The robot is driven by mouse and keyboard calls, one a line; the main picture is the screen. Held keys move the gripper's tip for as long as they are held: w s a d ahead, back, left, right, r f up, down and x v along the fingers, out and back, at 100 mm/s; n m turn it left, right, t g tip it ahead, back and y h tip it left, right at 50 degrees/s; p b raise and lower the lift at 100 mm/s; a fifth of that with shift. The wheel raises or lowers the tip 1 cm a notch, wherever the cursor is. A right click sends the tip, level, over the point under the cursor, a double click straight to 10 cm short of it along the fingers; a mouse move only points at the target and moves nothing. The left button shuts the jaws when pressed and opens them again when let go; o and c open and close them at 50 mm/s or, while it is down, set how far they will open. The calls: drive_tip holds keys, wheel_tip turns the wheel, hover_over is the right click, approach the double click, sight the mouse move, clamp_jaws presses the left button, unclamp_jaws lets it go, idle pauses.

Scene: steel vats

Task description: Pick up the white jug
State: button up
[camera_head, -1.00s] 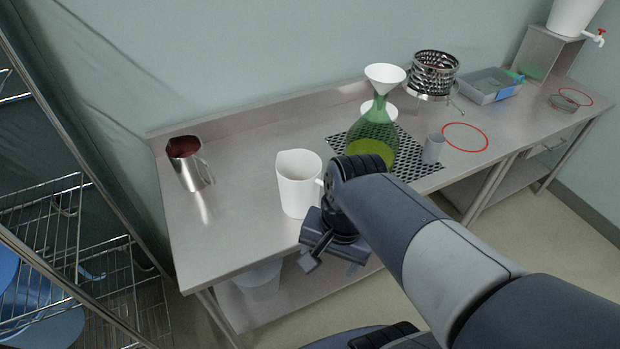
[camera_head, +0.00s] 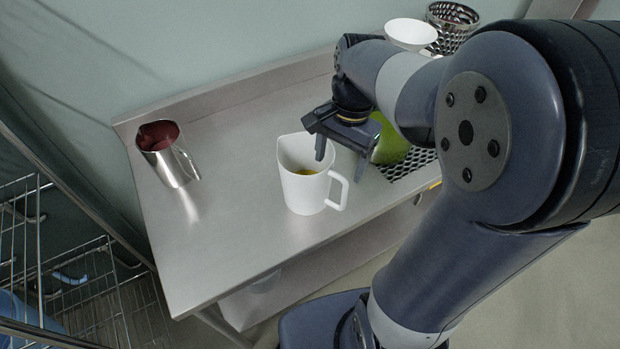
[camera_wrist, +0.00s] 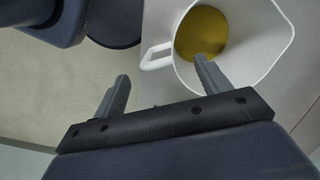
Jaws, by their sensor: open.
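The white jug (camera_head: 302,180) stands upright on the steel table, its handle toward the lower right. A yellow liquid or bottom shows inside it. In the wrist view the jug (camera_wrist: 262,75) is at the upper right, with its handle (camera_wrist: 155,57) pointing left. My gripper (camera_head: 340,168) is open and empty, above and right of the jug. In the wrist view one fingertip of my gripper (camera_wrist: 163,75) overlaps the jug's opening and the other is left of the handle. Whether a finger touches the jug cannot be told.
A steel jug (camera_head: 170,160) with a dark red inside stands at the left of the table (camera_head: 220,235). Behind my arm are a green flask (camera_head: 390,143), a white funnel (camera_head: 411,33), a black perforated mat (camera_head: 405,166) and a steel basket (camera_head: 452,25). A wire rack (camera_head: 95,285) stands left.

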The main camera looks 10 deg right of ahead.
sight(339, 178)
drive_tip(key=shift+s+f+p, duration=0.15)
drive_tip(key=shift+s+f, duration=0.05)
drive_tip(key=shift+f, duration=1.15)
drive_tip(key=shift+s+f+p, duration=0.15)
drive_tip(key=shift+f, duration=1.15)
drive_tip(key=shift+c, duration=0.5)
drive_tip(key=c, duration=1.2)
drive_tip(key=shift+c, duration=0.7)
drive_tip(key=shift+r, duration=0.1)
